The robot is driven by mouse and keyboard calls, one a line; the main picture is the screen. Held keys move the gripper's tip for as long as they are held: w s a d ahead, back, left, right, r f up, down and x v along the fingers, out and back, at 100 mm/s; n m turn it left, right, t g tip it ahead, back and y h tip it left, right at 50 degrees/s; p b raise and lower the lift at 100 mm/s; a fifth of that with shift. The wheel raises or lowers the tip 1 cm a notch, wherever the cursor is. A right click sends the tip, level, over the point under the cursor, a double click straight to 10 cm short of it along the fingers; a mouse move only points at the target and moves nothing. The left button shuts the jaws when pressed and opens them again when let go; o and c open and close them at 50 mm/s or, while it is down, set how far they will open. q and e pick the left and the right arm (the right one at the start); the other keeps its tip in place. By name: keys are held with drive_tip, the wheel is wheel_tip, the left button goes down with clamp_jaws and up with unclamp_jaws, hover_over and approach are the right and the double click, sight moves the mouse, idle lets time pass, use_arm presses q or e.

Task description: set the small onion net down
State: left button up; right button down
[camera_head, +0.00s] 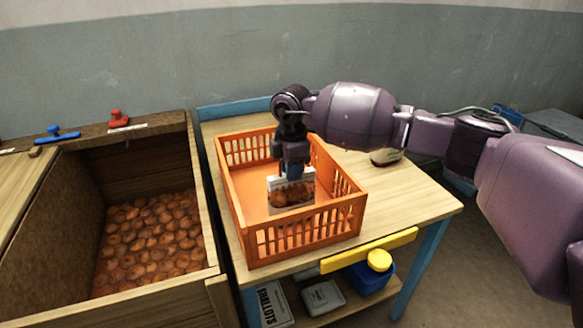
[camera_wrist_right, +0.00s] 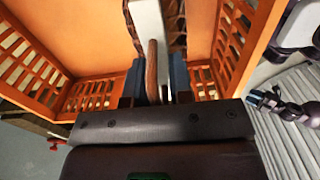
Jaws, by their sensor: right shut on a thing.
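The small onion net (camera_head: 292,193) shows brown onions below a white band in the head view. It hangs upright under my right gripper (camera_head: 292,172), inside the orange crate (camera_head: 305,237). My right gripper is shut on the net's top. In the right wrist view the gripper (camera_wrist_right: 155,82) has its two fingers close on either side of the net (camera_wrist_right: 150,30), of which a white strip and brown mesh show. I cannot tell whether the net touches the crate floor. My left gripper is not in view.
A wooden bin of onions (camera_head: 150,240) is at the left. A small jar-like object (camera_head: 385,158) sits behind the crate's right side. A yellow-lidded blue container (camera_head: 372,275) is below.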

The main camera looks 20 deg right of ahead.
drive_tip(key=c, duration=1)
unclamp_jaws()
drive_tip(key=shift+r, duration=0.15)
wheel_tip(320, 180, up, 11)
drive_tip(key=shift+f+p, duration=0.15)
drive_tip(key=shift+p, duration=0.75)
drive_tip(key=shift+r, duration=0.65)
